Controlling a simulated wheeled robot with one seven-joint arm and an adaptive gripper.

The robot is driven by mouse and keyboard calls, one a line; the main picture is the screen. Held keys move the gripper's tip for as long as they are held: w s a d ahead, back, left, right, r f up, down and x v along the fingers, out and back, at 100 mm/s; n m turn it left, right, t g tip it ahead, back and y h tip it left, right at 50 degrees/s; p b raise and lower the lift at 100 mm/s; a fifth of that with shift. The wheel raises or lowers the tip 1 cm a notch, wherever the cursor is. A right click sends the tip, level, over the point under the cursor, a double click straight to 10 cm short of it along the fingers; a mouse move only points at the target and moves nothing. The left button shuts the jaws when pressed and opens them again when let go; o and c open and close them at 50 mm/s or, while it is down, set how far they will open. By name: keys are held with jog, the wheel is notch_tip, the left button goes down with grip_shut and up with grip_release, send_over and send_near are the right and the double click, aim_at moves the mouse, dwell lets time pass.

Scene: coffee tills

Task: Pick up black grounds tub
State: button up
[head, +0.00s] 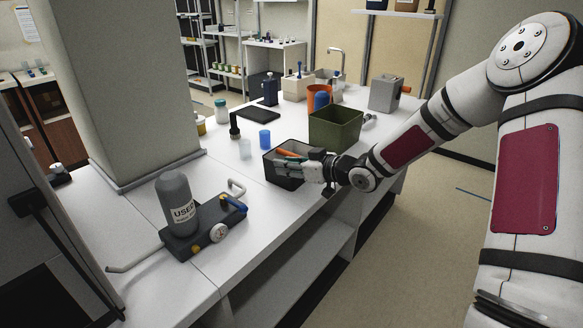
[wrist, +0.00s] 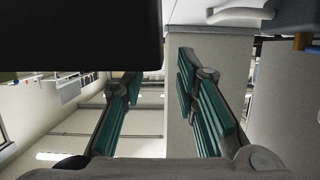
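The black grounds tub (head: 276,172) is a dark, open-topped box near the front edge of the white counter. Orange and light-coloured items show inside it. My gripper (head: 293,168) comes in from the right, at the tub's right side, overlapping it in the head view. In the wrist view, my gripper (wrist: 160,85) has its two teal-padded fingers spread apart. I cannot tell whether a finger touches the tub.
A green bin (head: 335,130) stands just behind the tub, close to my arm. A blue cup (head: 265,139) and a clear cup (head: 245,149) stand to the left. A grey bottle (head: 178,203) stands on a dark device (head: 205,236) at front left. The counter between is clear.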

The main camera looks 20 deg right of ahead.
jog(key=b+x, duration=0.1)
jog(key=x, duration=0.4)
jog(key=shift+a, duration=0.1)
jog(key=shift+s, duration=0.1)
grip_shut()
